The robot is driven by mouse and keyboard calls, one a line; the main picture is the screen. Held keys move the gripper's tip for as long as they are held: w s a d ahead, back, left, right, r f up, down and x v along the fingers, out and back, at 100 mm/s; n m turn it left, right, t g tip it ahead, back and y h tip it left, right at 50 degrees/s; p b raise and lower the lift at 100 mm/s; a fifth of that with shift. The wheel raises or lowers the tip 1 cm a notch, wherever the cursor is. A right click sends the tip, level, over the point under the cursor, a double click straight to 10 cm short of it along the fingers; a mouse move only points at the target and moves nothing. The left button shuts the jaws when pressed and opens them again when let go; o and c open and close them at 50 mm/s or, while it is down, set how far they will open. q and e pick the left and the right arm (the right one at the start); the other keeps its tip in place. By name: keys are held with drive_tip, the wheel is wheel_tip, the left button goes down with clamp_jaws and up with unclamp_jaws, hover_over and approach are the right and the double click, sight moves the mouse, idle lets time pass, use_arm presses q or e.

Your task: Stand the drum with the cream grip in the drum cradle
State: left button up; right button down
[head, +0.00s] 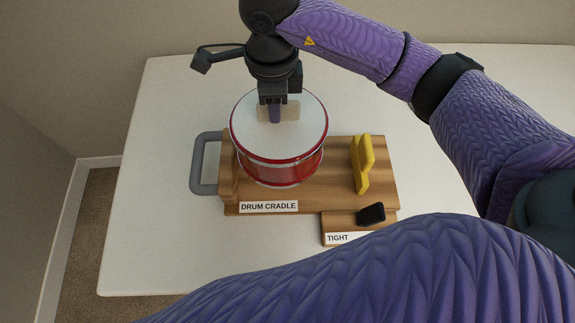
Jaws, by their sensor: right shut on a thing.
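The drum (279,168) is red with white heads and red rims, and it stands upright. The cream grip (292,109) is on its top. My right gripper (275,114) comes down from above and is shut on the cream grip. The drum is over the left and middle part of the wooden drum cradle (335,195), which carries a "DRUM CRADLE" label. I cannot tell whether the drum's base touches the cradle, as the drum hides the contact. My left gripper is not in view.
On the cradle's right side is a yellow upright piece (361,164). A black knob (371,213) sits by a "TIGHT" label. A grey handle (203,163) is at the cradle's left. The white table (160,230) is clear around it.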

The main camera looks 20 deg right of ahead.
wheel_tip(320, 180, down, 10)
drive_tip(key=shift+r+b, duration=0.1)
drive_tip(key=shift+b, duration=0.9)
drive_tip(key=c, duration=0.5)
unclamp_jaws()
drive_tip(key=shift+c, duration=0.2)
drive_tip(key=shift+r, duration=0.2)
wheel_tip(320, 180, up, 12)
drive_tip(key=p, duration=0.2)
drive_tip(key=shift+f+p, duration=0.15)
drive_tip(key=shift+p, duration=0.15)
drive_tip(key=shift+s, duration=0.1)
